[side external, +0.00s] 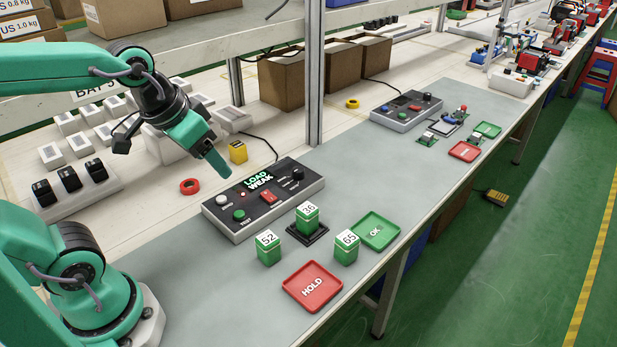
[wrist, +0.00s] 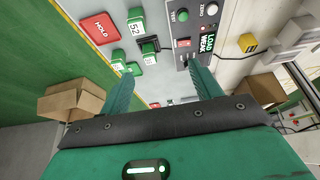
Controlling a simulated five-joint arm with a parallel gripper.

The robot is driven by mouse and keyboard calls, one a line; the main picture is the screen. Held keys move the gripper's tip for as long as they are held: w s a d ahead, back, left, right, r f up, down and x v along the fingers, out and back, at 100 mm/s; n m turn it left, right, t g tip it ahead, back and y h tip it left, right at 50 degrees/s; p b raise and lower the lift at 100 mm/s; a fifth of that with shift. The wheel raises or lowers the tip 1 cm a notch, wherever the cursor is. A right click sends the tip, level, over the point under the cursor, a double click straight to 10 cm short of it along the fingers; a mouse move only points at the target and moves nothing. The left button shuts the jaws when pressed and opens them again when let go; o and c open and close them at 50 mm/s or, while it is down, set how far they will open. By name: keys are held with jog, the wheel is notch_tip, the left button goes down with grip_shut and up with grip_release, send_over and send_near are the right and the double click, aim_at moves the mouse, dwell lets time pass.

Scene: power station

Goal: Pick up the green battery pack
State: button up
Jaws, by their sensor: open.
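Three green battery packs with white numbered tops stand upright on the grey mat in the side view. Pack 52 (side external: 268,250) is at the left, pack 36 (side external: 307,221) sits on a black stand, and pack 65 (side external: 346,250) is at the right. In the wrist view, pack 52 (wrist: 135,26) and pack 36 (wrist: 150,48) show beyond my fingers. My gripper (side external: 218,168) is raised beyond and left of the packs, near the tester's far side. It is open and empty; both fingers show apart in the wrist view (wrist: 160,72).
A tester box (side external: 264,198) with knobs stands between my gripper and the packs. A red HOLD tray (side external: 301,301) and a green OK tray (side external: 386,228) lie close to the packs.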

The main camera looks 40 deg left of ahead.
jog(key=w+d+f+g, duration=0.25)
jog(key=w+f, duration=0.25)
jog(key=w, duration=0.6)
jog(key=g, duration=0.2)
send_over(307, 208)
notch_tip(307, 208, down, 9)
jog(key=shift+s+a+f, duration=0.1)
jog(key=shift+s+a, duration=0.05)
jog(key=shift+w+f, duration=0.2)
jog(key=shift+f, duration=1.45)
jog(key=shift+f, duration=0.1)
jog(key=shift+f, duration=2.5)
